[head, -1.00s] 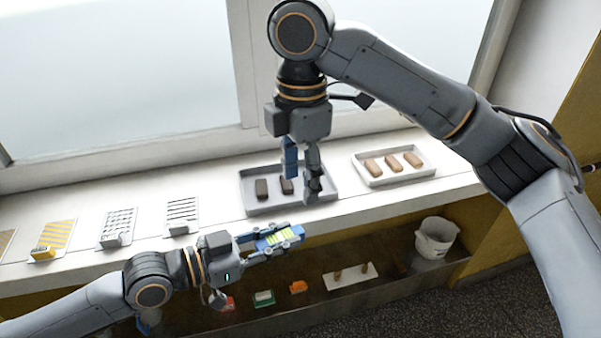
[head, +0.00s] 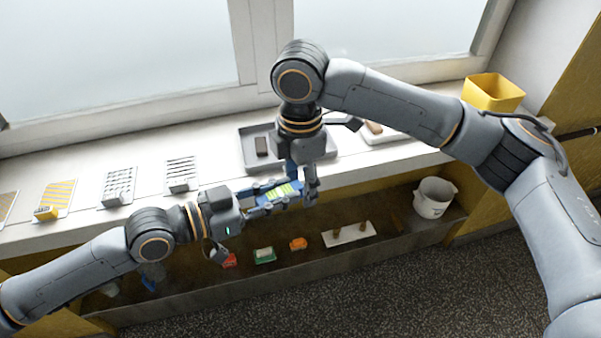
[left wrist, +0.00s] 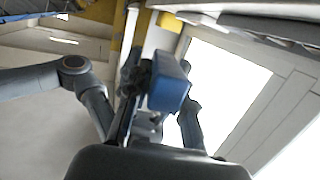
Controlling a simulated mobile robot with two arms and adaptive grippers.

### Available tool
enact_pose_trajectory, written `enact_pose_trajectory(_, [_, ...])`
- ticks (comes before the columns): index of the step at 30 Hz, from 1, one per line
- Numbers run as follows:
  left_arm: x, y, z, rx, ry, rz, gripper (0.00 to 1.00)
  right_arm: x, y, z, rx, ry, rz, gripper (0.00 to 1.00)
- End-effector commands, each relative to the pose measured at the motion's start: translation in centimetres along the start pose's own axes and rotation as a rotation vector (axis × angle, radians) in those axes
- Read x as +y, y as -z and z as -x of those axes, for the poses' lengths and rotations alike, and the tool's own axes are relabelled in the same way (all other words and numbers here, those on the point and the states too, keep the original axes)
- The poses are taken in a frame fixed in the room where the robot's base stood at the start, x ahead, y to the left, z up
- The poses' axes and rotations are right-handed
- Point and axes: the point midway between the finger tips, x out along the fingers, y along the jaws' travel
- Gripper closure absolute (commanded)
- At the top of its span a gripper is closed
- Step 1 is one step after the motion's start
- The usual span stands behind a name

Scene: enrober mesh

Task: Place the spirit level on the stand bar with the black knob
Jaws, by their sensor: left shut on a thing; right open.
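A blue spirit level with bright yellow-green windows (head: 283,191) is held by my left gripper (head: 280,197), shut on it above the front edge of the sill. My right gripper (head: 303,186) is open at the level's right end, with fingers pointing down; I cannot tell whether they touch it. In the left wrist view a blue block (left wrist: 170,88) fills the middle; I cannot tell whether it is the level or a finger. On the lower shelf a white plate (head: 349,235) carries two small brownish upright pieces. No black knob can be made out.
A grey tray (head: 246,147) with a dark bar is behind the grippers, partly hidden. The lower shelf has red, green (head: 264,255) and orange (head: 298,244) items and a white bucket (head: 434,197).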

Motion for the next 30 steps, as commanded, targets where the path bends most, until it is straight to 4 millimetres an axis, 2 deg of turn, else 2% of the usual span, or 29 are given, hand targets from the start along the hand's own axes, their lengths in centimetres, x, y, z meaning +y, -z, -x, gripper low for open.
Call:
enact_pose_trajectory(5, [0.0,0.04,0.0,0.001,0.0,0.0,1.0,0.0,-0.01,0.0,0.0,0.0,0.0,0.5])
enact_pose_trajectory(12, [-0.01,0.03,0.0,0.001,0.0,0.0,1.0,0.0,-0.01,0.03,0.0,0.0,0.0,0.99])
enact_pose_trajectory(14, [-0.01,0.04,0.0,0.001,0.0,-0.001,1.0,0.0,-0.01,0.03,0.0,0.0,0.0,1.0])
enact_pose_trajectory(15, [-0.02,0.04,0.01,0.001,0.0,-0.001,0.73,0.0,0.0,0.05,0.0,0.0,0.0,1.0])
enact_pose_trajectory(18, [-0.02,0.03,0.01,0.001,0.0,-0.001,0.53,0.0,0.0,0.05,0.0,0.0,0.0,1.0])
enact_pose_trajectory(30, [-0.02,-0.03,0.31,-0.002,0.0,-0.001,0.51,0.01,0.0,0.06,0.0,0.0,0.0,1.0])
